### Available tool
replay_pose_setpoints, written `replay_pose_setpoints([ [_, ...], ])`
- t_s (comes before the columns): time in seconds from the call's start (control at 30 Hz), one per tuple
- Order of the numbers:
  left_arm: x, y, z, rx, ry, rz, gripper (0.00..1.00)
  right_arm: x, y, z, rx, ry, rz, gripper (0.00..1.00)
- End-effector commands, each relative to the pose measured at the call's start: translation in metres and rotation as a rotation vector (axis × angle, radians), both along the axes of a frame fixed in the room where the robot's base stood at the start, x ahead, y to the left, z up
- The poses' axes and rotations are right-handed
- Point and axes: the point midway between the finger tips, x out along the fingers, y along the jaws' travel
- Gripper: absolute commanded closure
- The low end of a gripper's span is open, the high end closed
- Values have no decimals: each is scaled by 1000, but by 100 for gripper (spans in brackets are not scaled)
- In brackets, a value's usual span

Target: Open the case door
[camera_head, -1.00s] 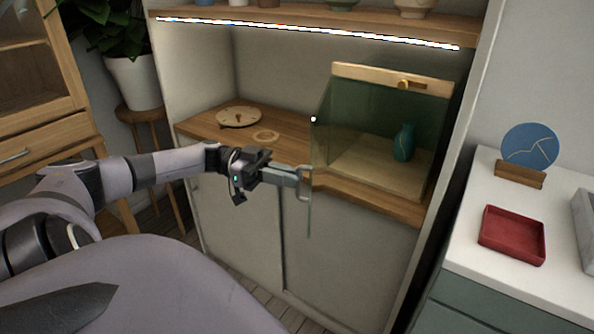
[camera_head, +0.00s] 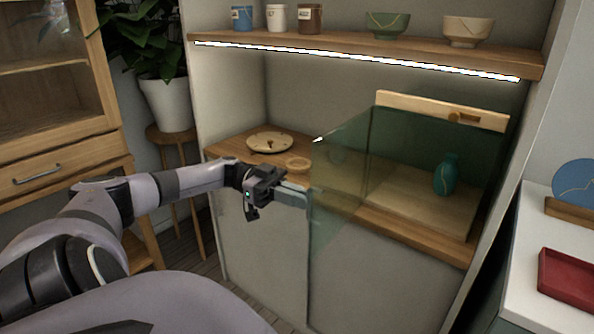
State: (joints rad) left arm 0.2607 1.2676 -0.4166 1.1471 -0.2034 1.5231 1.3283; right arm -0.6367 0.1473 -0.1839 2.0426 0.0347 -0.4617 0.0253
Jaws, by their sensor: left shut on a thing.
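The glass case (camera_head: 412,180) stands on the wooden counter of the alcove, with a wooden top bar carrying a brass knob (camera_head: 455,117). A teal vase (camera_head: 447,174) stands inside it. The case door (camera_head: 340,178), a greenish clear pane, stands swung out from the case's left side toward me, so the front looks open. My left gripper (camera_head: 308,199) is shut at the door's near edge. The exact grip and any handle are hard to see. My right gripper is not in view.
A shelf (camera_head: 400,50) with cups and bowls runs above. A white-topped cabinet (camera_head: 520,240) with a red tray (camera_head: 570,280) stands right.

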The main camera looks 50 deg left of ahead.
Motion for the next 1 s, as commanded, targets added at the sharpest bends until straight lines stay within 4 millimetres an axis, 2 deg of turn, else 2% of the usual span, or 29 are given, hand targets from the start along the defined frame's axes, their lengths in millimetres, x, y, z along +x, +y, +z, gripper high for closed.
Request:
replay_pose_setpoints([
  [0.03, 6, 4, 5, -2, -11, 30, 100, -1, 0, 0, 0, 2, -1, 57],
  [0.33, 7, 4, 6, -4, -15, 31, 100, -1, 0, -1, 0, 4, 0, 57],
  [0.4, 7, 4, 6, -4, -15, 32, 70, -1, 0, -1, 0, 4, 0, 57],
  [0.43, 6, 4, 6, -3, -15, 31, 64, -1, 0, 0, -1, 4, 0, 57],
  [0.77, 4, 3, 3, 0, -8, 22, 64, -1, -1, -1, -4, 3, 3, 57],
  [0.87, 2, 8, 2, 0, -6, 22, 64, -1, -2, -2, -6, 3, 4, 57],
  [1.0, -4, 26, 1, 0, -7, 25, 64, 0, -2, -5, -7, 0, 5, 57],
])
